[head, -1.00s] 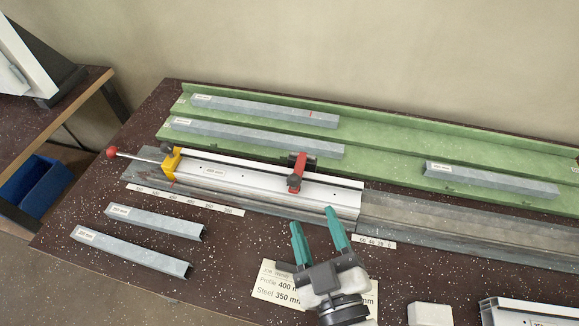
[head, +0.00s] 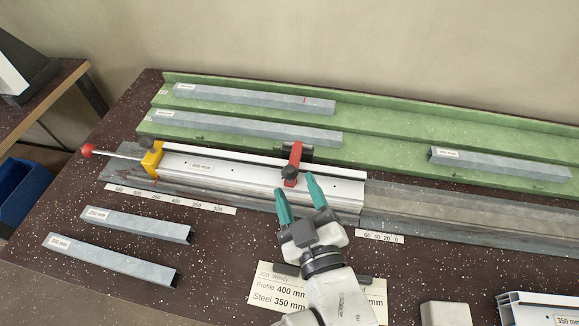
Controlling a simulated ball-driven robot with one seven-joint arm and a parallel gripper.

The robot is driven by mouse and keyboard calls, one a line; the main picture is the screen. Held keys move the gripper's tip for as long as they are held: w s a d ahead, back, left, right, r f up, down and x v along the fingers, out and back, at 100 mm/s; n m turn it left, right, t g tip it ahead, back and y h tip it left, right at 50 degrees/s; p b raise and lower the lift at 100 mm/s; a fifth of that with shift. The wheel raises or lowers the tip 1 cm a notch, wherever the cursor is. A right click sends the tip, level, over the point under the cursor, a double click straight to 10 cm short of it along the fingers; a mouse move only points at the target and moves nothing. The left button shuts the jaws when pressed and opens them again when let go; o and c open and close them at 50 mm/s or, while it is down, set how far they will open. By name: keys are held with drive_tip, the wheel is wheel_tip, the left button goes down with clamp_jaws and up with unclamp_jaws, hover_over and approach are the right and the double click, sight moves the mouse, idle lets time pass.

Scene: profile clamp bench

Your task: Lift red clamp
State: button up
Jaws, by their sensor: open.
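The red clamp (head: 293,161) is a red arm with a dark knob at its near end and a dark block at its far end. It lies across the silver profile (head: 232,169) near the profile's right part. My gripper (head: 297,199) is open, its two teal fingers pointing up the picture. The fingertips are just short of the clamp's near end, one to either side of the dark knob in the picture. I cannot tell whether they touch it or how high they are above the profile.
A yellow stop (head: 152,159) with a red-knobbed rod holds the profile's left end. A green rack (head: 378,147) with several steel bars lies behind. Two loose bars (head: 137,223) lie front left. A job card (head: 266,290) lies partly under my arm. A white block (head: 446,314) stands front right.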

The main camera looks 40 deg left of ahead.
sight(292, 179)
drive_tip(key=shift+x, duration=2.6)
drive_tip(key=shift+s, duration=0.1)
drive_tip(key=shift+c, duration=0.4)
clamp_jaws()
